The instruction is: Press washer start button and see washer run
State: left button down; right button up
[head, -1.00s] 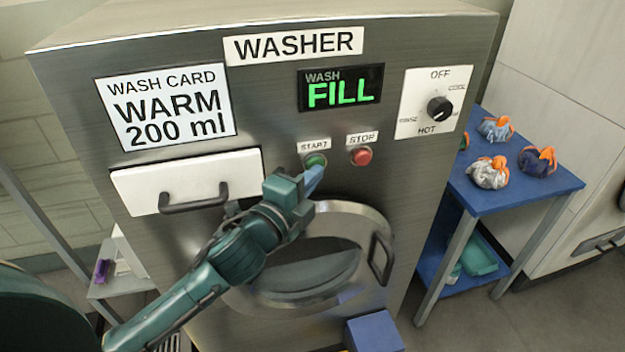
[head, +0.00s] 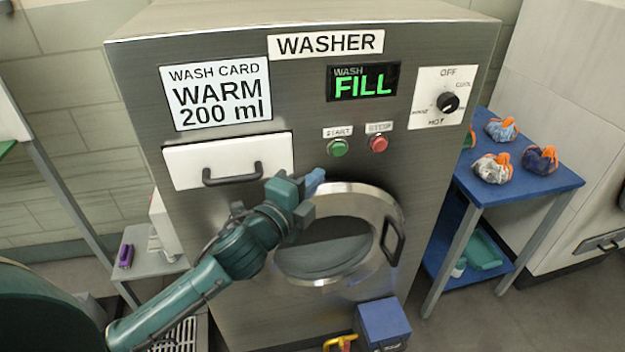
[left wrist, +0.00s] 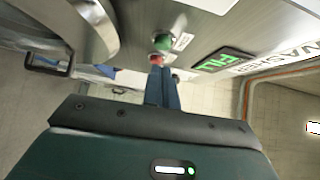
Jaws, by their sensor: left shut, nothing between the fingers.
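The washer (head: 310,128) is a brushed-metal machine. Its display (head: 363,82) reads WASH FILL in green. The green start button (head: 338,148) and the red stop button (head: 378,144) sit below it. My left gripper (head: 314,180) is shut and empty, in front of the washer, below and left of the start button and apart from it. In the left wrist view the blue fingers (left wrist: 162,88) point toward the panel, with the green button (left wrist: 162,42) beyond their tips. The round door (head: 325,262) is closed. My right gripper is not in view.
The dial (head: 447,103) is at upper right and a white drawer (head: 228,160) at left. A blue table (head: 520,185) with several tied bags stands at right. A blue box (head: 383,322) is below the door. A side shelf (head: 155,264) stands at left.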

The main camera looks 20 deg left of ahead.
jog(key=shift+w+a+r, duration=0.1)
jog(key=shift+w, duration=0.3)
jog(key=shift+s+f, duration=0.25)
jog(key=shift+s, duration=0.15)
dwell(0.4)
